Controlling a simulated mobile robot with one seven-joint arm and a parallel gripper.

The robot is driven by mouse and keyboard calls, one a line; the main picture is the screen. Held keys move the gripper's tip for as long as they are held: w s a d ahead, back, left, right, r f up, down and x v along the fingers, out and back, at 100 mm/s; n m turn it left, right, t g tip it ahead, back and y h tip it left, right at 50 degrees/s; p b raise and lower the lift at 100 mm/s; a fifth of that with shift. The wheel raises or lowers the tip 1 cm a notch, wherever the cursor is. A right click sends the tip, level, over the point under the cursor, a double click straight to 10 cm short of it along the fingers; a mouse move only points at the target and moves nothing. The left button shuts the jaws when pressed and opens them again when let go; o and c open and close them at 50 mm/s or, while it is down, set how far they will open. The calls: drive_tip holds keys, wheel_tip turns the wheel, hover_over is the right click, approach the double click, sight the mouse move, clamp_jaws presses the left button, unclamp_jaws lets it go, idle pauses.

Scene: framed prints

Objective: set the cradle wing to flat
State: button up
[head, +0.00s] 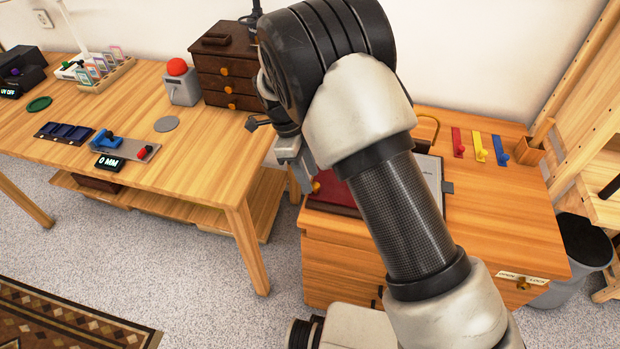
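A dark red flat piece (332,192) lies on top of the wooden cabinet (500,220), with a small orange-yellow knob (316,187) at its left end. It may be the cradle wing, but my arm hides much of it and I cannot tell its angle. A grey-framed pale panel (432,177) shows just right of my arm. My gripper (302,181) points down beside the red piece's left end, close to the knob. Whether they touch is unclear. I see the gripper from the side, so its finger gap is hidden.
A wooden table (200,150) on the left holds a red-button box (181,82), a brown drawer chest (228,65) and a blue clamp device (107,139). Red, yellow and blue hooks (480,148) sit at the cabinet's back. A grey bin (583,245) stands right.

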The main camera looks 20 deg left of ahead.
drive_tip(key=p+v, duration=0.2)
drive_tip(key=v, duration=1.3)
drive_tip(key=shift+a, duration=0.1)
drive_tip(key=s+d+r+n+t+y, duration=0.15)
drive_tip(key=d+r+n, duration=0.25)
drive_tip(key=d+r, duration=0.5)
drive_tip(key=s+d+r+n+y, duration=0.2)
drive_tip(key=s+d+r+n, duration=0.3)
drive_tip(key=d, duration=0.6)
drive_tip(key=s+d+r+n+t, duration=0.2)
drive_tip(key=s+d+n+t, duration=0.2)
drive_tip(key=s+d+n, duration=0.7)
wheel_tip(320, 180, up, 14)
drive_tip(key=s+d+m+p, duration=0.2)
drive_tip(key=p, duration=1.2)
drive_tip(key=shift+s, duration=0.35)
drive_tip(key=shift+d+f+h, duration=0.1)
drive_tip(key=shift+f+h, duration=0.05)
drive_tip(key=shift+h, duration=0.1)
